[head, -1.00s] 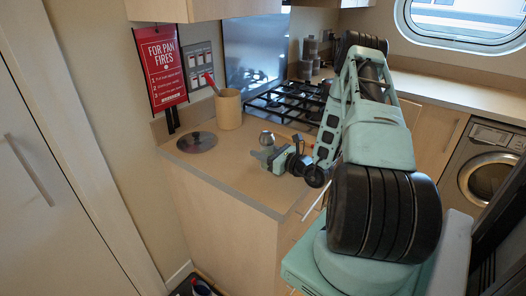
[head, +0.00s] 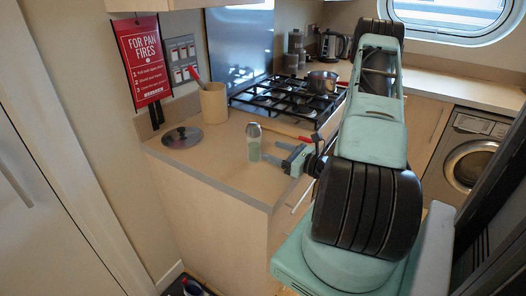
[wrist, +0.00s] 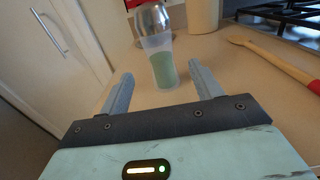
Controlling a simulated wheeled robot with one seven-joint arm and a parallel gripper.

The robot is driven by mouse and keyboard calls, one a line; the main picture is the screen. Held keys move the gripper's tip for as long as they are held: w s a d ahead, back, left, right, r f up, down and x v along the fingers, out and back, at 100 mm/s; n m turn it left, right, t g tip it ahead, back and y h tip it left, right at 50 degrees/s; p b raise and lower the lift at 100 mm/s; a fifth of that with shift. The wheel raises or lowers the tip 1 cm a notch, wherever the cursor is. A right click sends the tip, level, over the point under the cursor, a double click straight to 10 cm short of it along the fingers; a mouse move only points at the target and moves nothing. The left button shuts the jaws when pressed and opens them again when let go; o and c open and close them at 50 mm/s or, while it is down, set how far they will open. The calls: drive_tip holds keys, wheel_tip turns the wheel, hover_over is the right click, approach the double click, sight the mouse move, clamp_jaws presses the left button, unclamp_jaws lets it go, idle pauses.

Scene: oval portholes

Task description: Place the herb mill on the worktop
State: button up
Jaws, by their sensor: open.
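The herb mill (head: 254,143) stands upright on the worktop (head: 225,172). It has a clear body with green contents and a silver top. The mill also shows in the wrist view (wrist: 163,62), just beyond the fingertips. My gripper (head: 280,153) is open and empty, to the right of the mill in the head view and apart from it. Both fingers of my gripper show in the wrist view (wrist: 164,84), with clear worktop between them and the mill in front.
A pan lid (head: 182,137) and a utensil pot (head: 214,103) stand to the left and behind. A wooden spoon with a red handle (head: 304,138) lies behind the gripper. The hob (head: 285,97) carries a saucepan (head: 322,82). The worktop's front corner is clear.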

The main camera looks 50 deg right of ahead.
drive_tip(key=shift+s, duration=0.9)
drive_tip(key=w+a+r+n+y, duration=0.1)
drive_tip(key=a+y, duration=0.1)
drive_tip(key=w+a+r+n+g+y, duration=0.1)
drive_tip(key=w+a+n+y, duration=0.1)
drive_tip(key=a, duration=0.1)
drive_tip(key=w+a+r+n+g+y, duration=0.1)
drive_tip(key=a+n+y, duration=0.1)
drive_tip(key=a, duration=0.1)
drive_tip(key=shift+w+a+r+y, duration=0.15)
drive_tip(key=shift+r+y, duration=0.15)
drive_tip(key=a+r+n+g+y, duration=0.2)
drive_tip(key=a+n+g+y, duration=0.3)
drive_tip(key=a, duration=0.5)
drive_tip(key=a+r+n+g+y, duration=0.2)
drive_tip(key=a+r+n+g, duration=0.1)
drive_tip(key=a+n+g, duration=0.5)
drive_tip(key=s+a+r+n+g+h, duration=0.3)
drive_tip(key=s+a+n+h, duration=1.1)
drive_tip(key=n, duration=1.1)
drive_tip(key=shift+s+a+r, duration=0.45)
drive_tip(key=shift+s+a, duration=0.75)
drive_tip(key=shift+a, duration=1.05)
